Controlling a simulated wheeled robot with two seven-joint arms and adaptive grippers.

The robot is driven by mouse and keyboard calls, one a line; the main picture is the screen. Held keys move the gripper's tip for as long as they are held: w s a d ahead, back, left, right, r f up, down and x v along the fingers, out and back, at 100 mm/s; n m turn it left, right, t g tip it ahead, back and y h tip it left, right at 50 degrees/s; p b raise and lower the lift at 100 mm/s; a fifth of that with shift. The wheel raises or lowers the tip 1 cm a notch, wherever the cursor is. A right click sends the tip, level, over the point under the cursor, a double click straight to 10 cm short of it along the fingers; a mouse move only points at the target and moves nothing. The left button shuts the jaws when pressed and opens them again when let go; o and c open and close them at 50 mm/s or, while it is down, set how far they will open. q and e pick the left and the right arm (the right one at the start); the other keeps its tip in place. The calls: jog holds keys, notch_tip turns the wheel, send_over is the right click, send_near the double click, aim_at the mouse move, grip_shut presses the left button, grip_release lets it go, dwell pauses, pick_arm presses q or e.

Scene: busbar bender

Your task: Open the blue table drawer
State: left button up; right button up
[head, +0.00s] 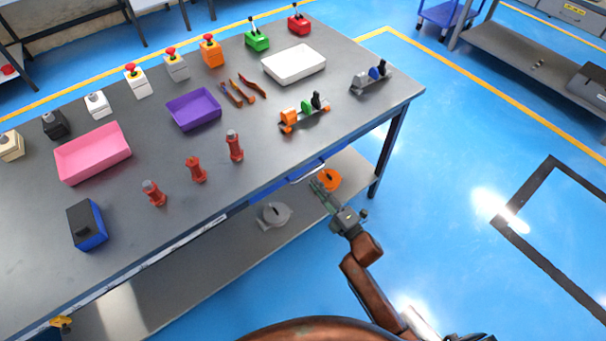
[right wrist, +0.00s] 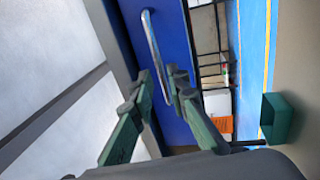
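The blue drawer (head: 292,178) sits under the front edge of the grey table (head: 335,135), toward its right end; its front looks about flush with the edge. Its silver bar handle (right wrist: 153,45) stands out from the blue drawer front (right wrist: 174,30) in the right wrist view. My right gripper (head: 316,184) is at the drawer front in the head view. In the right wrist view its green fingers (right wrist: 159,75) are apart, with the handle's near end between or just beyond the tips; contact cannot be told.
The tabletop holds a pink tray (head: 92,153), a purple tray (head: 194,109), a white tray (head: 294,65) and several switches and red parts. A lower shelf (head: 225,250) carries a grey part (head: 273,215) and an orange part (head: 329,179). Blue floor right of the table is clear.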

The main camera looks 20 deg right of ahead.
aim_at(307, 174)
jog(key=x, duration=0.5)
jog(key=shift+w+a+b, duration=0.1)
jog(key=shift+w+b, duration=0.15)
jog(key=shift+b, duration=0.15)
pick_arm(q)
jog(key=w, duration=0.2)
jog(key=shift+w+d+r, duration=0.15)
jog(key=shift+w, duration=0.15)
pick_arm(e)
jog(key=shift+c, duration=0.3)
grip_shut()
